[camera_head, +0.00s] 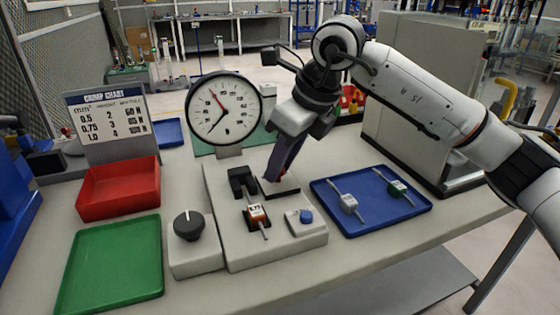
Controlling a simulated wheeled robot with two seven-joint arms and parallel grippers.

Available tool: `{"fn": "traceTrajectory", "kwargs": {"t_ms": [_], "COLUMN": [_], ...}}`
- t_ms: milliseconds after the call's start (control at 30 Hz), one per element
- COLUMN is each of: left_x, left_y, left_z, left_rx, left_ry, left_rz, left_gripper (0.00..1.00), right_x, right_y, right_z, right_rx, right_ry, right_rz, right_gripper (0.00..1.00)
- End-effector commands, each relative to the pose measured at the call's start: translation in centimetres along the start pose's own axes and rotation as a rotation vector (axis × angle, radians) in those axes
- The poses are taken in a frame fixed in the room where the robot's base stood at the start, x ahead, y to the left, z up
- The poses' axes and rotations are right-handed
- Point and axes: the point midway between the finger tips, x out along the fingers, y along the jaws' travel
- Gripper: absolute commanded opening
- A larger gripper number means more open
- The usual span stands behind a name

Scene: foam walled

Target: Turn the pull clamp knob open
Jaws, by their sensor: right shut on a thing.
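My right gripper (277,177) reaches down from the right onto the grey test fixture (222,235). Left of the fingers stands a black clamp block (241,181). An orange-and-white tagged wire piece (257,214) lies in front of it. A black dial knob (188,225) sits on the fixture's left box. My left gripper is out of view.
A round gauge (223,108) stands behind the fixture. A blue tray (398,224) with two tagged wire pieces lies right. A red bin (118,190), green tray (112,265) and crimp chart (109,119) are left. A grey cabinet (420,75) stands behind my right arm.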

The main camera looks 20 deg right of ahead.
Motion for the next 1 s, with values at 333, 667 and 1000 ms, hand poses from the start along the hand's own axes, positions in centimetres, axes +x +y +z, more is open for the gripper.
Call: {"fn": "traceTrajectory", "kwargs": {"t_ms": [333, 667, 1000], "left_x": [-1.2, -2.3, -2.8], "left_y": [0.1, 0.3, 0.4], "left_z": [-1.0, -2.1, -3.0], "left_rx": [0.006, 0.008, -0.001], "left_ry": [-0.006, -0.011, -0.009], "left_rz": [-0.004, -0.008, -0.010], "left_gripper": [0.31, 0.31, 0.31], "right_x": [-0.3, -0.3, -0.1], "right_y": [-0.3, -0.5, -0.6], "right_z": [0.2, 0.4, 0.5], "right_rx": [-0.301, -0.585, -0.807], "right_ry": [-0.001, -0.002, -0.002], "right_rz": [0.127, 0.245, 0.334], "right_gripper": [0.00, 0.00, 0.00]}}
